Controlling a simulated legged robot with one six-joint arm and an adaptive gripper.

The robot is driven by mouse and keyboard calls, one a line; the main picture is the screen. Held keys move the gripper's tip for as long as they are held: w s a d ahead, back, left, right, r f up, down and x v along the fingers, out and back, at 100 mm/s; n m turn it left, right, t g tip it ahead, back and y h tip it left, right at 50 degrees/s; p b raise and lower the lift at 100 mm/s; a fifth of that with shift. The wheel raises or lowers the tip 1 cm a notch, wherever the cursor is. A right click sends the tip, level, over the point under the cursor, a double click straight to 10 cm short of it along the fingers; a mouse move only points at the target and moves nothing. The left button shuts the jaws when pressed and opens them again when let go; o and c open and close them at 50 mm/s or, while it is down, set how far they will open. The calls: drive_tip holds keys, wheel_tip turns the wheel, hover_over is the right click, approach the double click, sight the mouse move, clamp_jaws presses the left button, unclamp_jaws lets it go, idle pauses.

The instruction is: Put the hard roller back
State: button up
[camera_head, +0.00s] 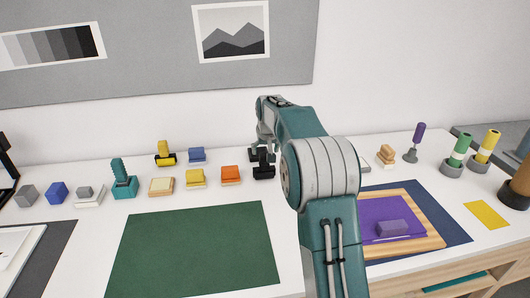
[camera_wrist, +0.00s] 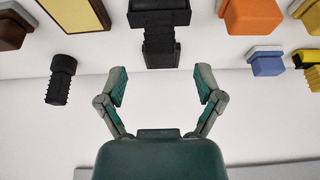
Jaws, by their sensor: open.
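My gripper (camera_wrist: 161,84) is open and empty, with its two fingers spread wide in the wrist view. Just ahead, centred between the fingertips, is a black object (camera_wrist: 160,45) with a ribbed handle and a wider block-like end; it may be the hard roller, but I cannot tell for certain. In the head view the black object (camera_head: 263,172) stands on the white table right by my gripper (camera_head: 262,154), partly hidden by it. The fingers do not visibly close on it. A yellow roller-like tool (camera_head: 165,153) with a dark base stands further left.
An orange block (camera_head: 230,175), yellow block (camera_head: 195,179), blue block (camera_head: 197,156) and teal tool (camera_head: 122,181) stand to the left. A black ribbed piece (camera_wrist: 61,80) lies beside my gripper. A green mat (camera_head: 195,250) is bare in front. My arm hides part of the table.

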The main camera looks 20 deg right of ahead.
drive_tip(key=shift+s+r, duration=0.3)
drive_tip(key=shift+r, duration=0.35)
drive_tip(key=v, duration=1.2)
